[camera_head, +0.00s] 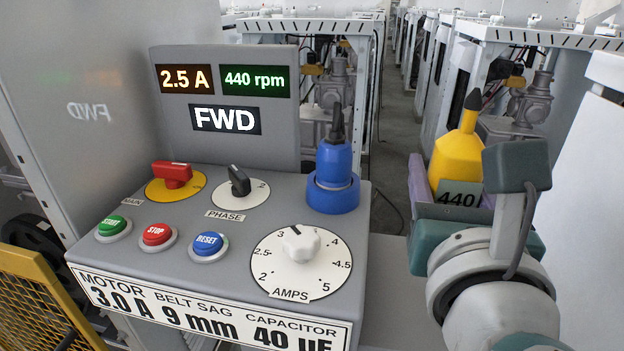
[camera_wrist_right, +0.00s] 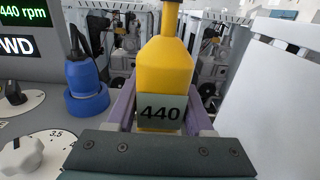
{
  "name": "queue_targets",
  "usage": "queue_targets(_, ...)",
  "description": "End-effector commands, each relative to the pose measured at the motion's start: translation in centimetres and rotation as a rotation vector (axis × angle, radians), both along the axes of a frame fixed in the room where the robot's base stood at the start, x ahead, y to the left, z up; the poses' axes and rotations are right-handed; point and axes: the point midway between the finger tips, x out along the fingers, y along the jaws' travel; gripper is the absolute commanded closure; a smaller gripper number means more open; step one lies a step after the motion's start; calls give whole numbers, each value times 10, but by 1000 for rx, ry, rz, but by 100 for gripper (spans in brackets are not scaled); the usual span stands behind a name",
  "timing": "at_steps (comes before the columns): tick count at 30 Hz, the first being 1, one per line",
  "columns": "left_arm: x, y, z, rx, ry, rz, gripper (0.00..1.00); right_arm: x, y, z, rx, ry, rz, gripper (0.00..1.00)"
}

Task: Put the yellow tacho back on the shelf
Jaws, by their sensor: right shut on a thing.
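The yellow tacho (camera_head: 455,158) has a dark pointed tip and a label reading 440. My right gripper (camera_head: 452,200) is shut on it and holds it nearly upright, to the right of the grey console. In the right wrist view the yellow tacho (camera_wrist_right: 163,65) stands between the two purple fingers of the right gripper (camera_wrist_right: 160,110), its tip cut off by the top edge. My left gripper is not in view. I cannot make out the shelf for the tacho in either view.
The grey console (camera_head: 225,227) has a display reading 2.5 A, 440 rpm and FWD, plus knobs and buttons. A blue tacho-like device (camera_head: 334,165) stands in a blue ring on its right side. Light cabinets (camera_head: 598,150) stand at the right. A yellow mesh guard (camera_head: 40,300) is at lower left.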

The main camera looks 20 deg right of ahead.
Motion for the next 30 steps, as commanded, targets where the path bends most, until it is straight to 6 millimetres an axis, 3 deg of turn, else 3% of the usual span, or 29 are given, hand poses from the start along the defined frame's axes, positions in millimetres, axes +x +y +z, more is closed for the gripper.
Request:
queue_targets(1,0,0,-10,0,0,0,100,0,0,-18,-4,1,0,100)
queue_targets(3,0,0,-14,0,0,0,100,0,0,-30,-2,0,0,100)
queue_targets(9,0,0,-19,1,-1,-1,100,0,0,-47,0,-2,-1,100)
queue_targets(15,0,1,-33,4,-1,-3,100,0,0,-77,-1,0,-1,100)
queue_targets(28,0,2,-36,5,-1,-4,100,0,0,-85,0,-2,-1,100)
queue_targets(29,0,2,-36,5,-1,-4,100,0,0,-85,0,-1,-1,47)
queue_targets(30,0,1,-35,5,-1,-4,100,0,0,-84,0,-1,-1,42)
